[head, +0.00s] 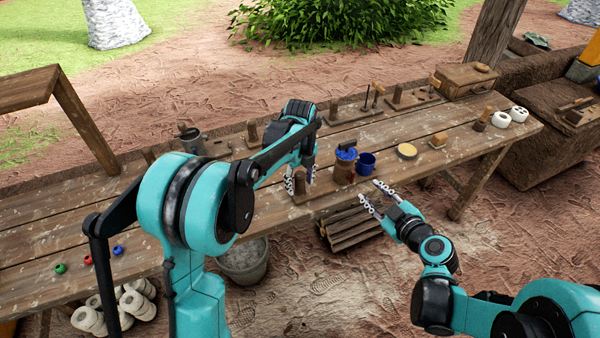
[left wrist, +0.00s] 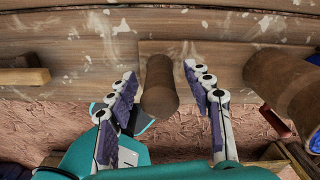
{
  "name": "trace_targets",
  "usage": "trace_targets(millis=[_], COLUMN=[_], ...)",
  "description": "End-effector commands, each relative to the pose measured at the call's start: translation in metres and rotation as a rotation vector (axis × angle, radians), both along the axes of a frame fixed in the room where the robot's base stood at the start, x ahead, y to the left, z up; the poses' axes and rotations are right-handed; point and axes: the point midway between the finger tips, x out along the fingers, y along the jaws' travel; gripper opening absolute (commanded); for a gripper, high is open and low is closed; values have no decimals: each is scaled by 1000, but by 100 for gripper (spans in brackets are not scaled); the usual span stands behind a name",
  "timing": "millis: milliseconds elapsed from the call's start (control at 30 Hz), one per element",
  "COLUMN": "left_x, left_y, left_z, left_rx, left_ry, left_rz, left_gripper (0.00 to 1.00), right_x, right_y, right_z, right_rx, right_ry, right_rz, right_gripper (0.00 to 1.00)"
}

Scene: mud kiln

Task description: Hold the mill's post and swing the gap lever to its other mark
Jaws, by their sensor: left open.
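The mill (head: 344,172) is a wooden cylinder with a blue top and dark crank, on a board at the table's front edge. Its brown body shows at the right of the left wrist view (left wrist: 280,80). A short round wooden post (left wrist: 160,88) stands on the same board. My left gripper (head: 301,182) is open, with one finger on each side of the post; gaps show between post and pads. A reddish-brown piece, possibly the gap lever (left wrist: 276,122), sticks out below the mill's body. Its marks cannot be made out. My right gripper (head: 371,192) is open and empty in front of the mill.
A blue cup (head: 366,162) stands right of the mill, with a round yellowish disc (head: 407,151) beyond. Wooden stands (head: 350,113) line the table's back edge. A grey bucket (head: 243,262) and stacked firewood (head: 350,228) are below the front edge.

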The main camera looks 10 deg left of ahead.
Motion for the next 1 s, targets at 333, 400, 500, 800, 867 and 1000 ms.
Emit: trace_targets(millis=[333, 400, 500, 800, 867, 1000], left_x=[0, 0, 0, 0, 0, 0], left_y=[0, 0, 0, 0, 0, 0], left_z=[-13, -13, -13, -13, -13, -13], left_rx=[0, 0, 0, 0, -1, -1], left_ry=[0, 0, 0, 0, -1, -1], left_rz=[1, 1, 1, 1, 1, 1], left_gripper=[51, 51, 33, 0, 0, 0], right_x=[0, 0, 0, 0, 0, 0], right_y=[0, 0, 0, 0, 0, 0], right_z=[0, 0, 0, 0, 0, 0], right_rx=[0, 0, 0, 0, 0, 0], right_ry=[0, 0, 0, 0, 0, 0], right_rz=[0, 0, 0, 0, 0, 0], right_gripper=[34, 34, 34, 34, 34, 34])
